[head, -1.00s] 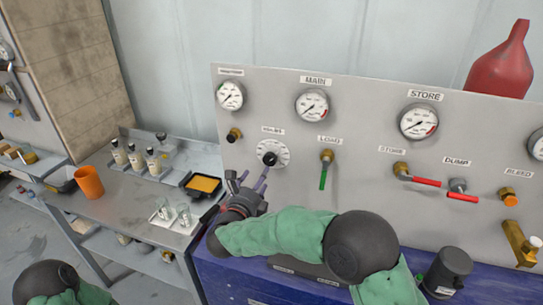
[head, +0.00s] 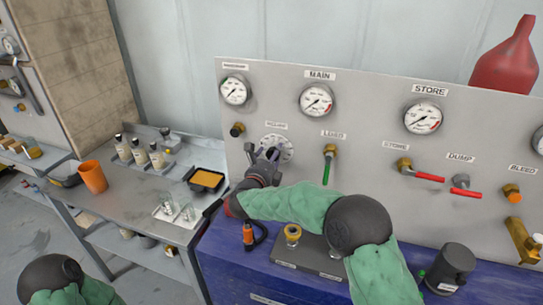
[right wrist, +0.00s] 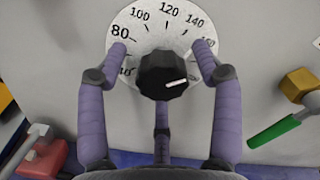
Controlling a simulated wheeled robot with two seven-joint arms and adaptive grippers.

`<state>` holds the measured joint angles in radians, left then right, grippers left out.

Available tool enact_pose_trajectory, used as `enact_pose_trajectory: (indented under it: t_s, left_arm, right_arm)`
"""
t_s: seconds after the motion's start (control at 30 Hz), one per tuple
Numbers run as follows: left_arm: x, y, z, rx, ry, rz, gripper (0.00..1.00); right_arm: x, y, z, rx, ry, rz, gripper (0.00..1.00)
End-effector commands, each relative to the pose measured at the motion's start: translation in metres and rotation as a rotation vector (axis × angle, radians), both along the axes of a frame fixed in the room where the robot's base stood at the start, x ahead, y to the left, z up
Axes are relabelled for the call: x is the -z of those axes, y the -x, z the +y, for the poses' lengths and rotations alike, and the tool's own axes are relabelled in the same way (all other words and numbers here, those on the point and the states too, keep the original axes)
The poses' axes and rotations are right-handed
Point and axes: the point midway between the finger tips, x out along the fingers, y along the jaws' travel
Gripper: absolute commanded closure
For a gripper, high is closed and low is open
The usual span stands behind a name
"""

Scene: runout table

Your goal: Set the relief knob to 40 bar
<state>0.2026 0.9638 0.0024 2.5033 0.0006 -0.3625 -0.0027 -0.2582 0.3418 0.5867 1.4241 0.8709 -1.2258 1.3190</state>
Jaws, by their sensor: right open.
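The relief knob (right wrist: 165,76) is black and round, with a white pointer line. It sits on a white dial plate (right wrist: 170,22), which also shows in the head view (head: 285,143). The line points right, slightly upward in the right wrist view, far from the 40 mark (right wrist: 125,72) at the dial's left. My right gripper (head: 261,152) is open in front of the dial. In the right wrist view its purple fingers (right wrist: 162,60) stand left and right of the knob with gaps, a third below. The gripper hides the knob in the head view. My left gripper is out of view.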

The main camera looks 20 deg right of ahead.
Motion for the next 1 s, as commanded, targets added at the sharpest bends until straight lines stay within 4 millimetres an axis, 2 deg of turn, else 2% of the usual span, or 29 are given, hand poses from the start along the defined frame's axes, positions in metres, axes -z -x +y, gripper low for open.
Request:
enact_pose_trajectory:
  t_s: [0.07, 0.27, 0.3, 1.0]
  left_arm:
    - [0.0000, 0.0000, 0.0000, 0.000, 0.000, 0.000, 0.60]
    - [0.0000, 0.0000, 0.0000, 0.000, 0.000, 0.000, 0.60]
    - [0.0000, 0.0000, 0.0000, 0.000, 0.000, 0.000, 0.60]
    - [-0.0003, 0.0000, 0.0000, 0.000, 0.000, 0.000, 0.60]
  right_arm:
    - [0.0001, 0.0001, 0.0000, 0.000, 0.000, 0.000, 0.34]
    - [-0.0002, 0.0002, 0.0003, -0.001, 0.000, 0.000, 0.87]
    - [-0.0004, 0.0001, 0.0003, -0.001, 0.000, 0.000, 0.89]
    - [-0.0039, -0.0007, 0.0015, -0.004, 0.014, 0.001, 0.89]
